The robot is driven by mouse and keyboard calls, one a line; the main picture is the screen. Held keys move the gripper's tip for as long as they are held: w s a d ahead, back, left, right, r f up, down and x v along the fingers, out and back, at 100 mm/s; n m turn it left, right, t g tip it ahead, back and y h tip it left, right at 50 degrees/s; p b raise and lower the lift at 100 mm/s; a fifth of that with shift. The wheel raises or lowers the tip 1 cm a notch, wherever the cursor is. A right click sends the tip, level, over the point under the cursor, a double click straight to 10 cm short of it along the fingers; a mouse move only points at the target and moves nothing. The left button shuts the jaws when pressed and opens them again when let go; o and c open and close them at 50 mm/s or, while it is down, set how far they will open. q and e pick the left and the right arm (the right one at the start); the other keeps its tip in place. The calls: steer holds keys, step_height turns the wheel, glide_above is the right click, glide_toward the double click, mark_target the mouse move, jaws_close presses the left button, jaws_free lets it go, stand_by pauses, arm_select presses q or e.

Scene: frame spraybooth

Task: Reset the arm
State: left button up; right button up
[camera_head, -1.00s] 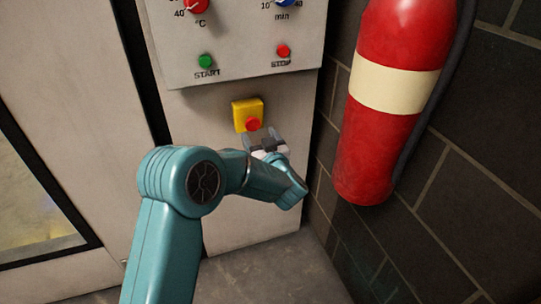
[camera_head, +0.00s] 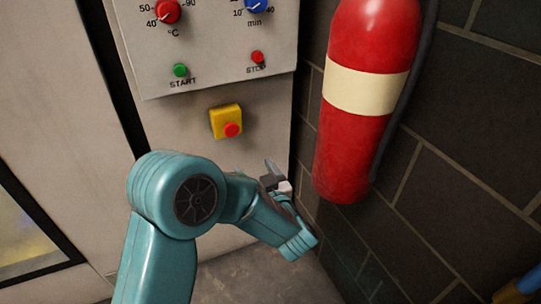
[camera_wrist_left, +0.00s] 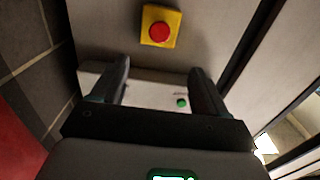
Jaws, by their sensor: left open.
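My left arm comes in from the lower left of the head view. My left gripper (camera_head: 272,176) is low in front of the cabinet, below and to the right of the yellow box with its red button (camera_head: 232,130). In the left wrist view the two fingers of my left gripper (camera_wrist_left: 157,85) stand apart with nothing held between them. The red button also shows there at the top (camera_wrist_left: 159,32), apart from the fingers. My right gripper is in neither view.
The control panel (camera_head: 210,50) carries a green START button (camera_head: 180,70), a red STOP button (camera_head: 257,57) and two knobs. A red fire extinguisher (camera_head: 350,150) hangs on the dark block wall (camera_head: 460,150) to the right, close to my left gripper. Bare floor (camera_head: 260,280) lies below.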

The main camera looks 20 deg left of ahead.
arm_select(q)
steer(key=shift+a, duration=0.1)
steer(key=s+a+f+m+g+h, duration=0.15)
steer(key=a+f, duration=0.35)
steer(key=f, duration=0.6)
steer(key=s+d+f+m+h, duration=0.2)
steer(key=d+f+h, duration=0.1)
steer(key=f, duration=0.4)
steer(key=s+d+f+m+h, duration=0.2)
steer(key=f+h, duration=0.2)
steer(key=f, duration=0.2)
steer(key=s+d+f+m+g+h, duration=0.2)
steer(key=s+d+f+g+h, duration=0.35)
steer(key=s+d+f, duration=0.4)
steer(key=s+d+g+h, duration=0.4)
steer(key=s+d, duration=0.2)
steer(key=s, duration=0.5)
step_height(320, 180, up, 21)
steer(key=p, duration=2.1)
steer(key=shift+a, duration=0.2)
steer(key=shift+r, duration=0.1)
